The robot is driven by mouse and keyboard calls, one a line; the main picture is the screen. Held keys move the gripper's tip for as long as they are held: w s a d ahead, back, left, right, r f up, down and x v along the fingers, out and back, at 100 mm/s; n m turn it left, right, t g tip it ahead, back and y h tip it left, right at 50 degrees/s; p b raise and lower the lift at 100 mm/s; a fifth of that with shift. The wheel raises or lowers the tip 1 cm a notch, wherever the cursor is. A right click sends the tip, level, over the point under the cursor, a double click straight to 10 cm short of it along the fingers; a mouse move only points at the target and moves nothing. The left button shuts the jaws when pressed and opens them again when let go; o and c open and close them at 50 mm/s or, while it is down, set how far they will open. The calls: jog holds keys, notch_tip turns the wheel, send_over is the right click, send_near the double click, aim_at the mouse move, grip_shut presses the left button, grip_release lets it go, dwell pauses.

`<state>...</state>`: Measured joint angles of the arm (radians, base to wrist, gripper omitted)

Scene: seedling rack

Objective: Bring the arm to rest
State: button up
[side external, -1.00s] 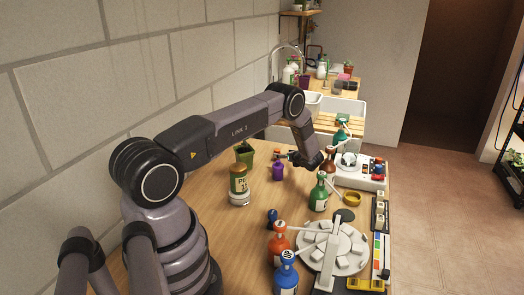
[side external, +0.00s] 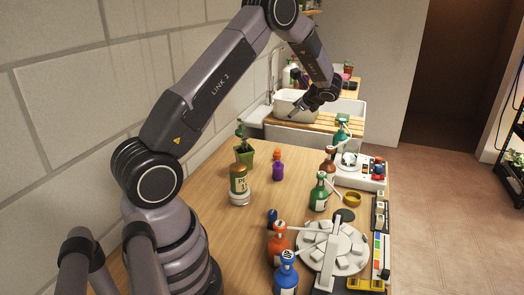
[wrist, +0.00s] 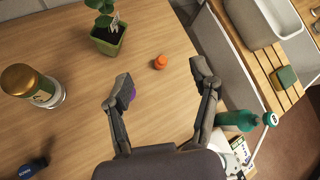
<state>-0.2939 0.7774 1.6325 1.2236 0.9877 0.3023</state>
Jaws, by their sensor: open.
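My gripper (side external: 306,105) is raised above the far part of the workbench, in front of the white sink area. In the wrist view my gripper (wrist: 163,78) shows its two fingers spread apart with nothing held between them. Below the fingers lie the wooden bench top, a small orange-capped item (wrist: 160,62) and a purple item (wrist: 132,93) partly hidden by the left finger. In the side view the orange part sits just above or behind the purple item (side external: 278,172).
A green pot with a seedling (side external: 244,153) and a gold-lidded jar (side external: 238,185) stand on the left of the bench. Green (side external: 319,192), orange (side external: 278,243) and blue (side external: 286,275) bottles stand right and nearer. A white round rack (side external: 352,258) is at front right.

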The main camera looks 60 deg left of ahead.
jog(key=s+d+r+n+t+h, duration=0.3)
jog(key=s+d+r+n+h, duration=0.25)
jog(key=s+d+r, duration=0.9)
jog(key=s+d+r+n+t+h, duration=0.1)
jog(key=s+d+n+t+h, duration=0.2)
jog(key=s+d, duration=1.2)
jog(key=shift+r+n+t+h, duration=0.4)
jog(key=shift+n+h, duration=0.35)
jog(key=shift+h, duration=0.3)
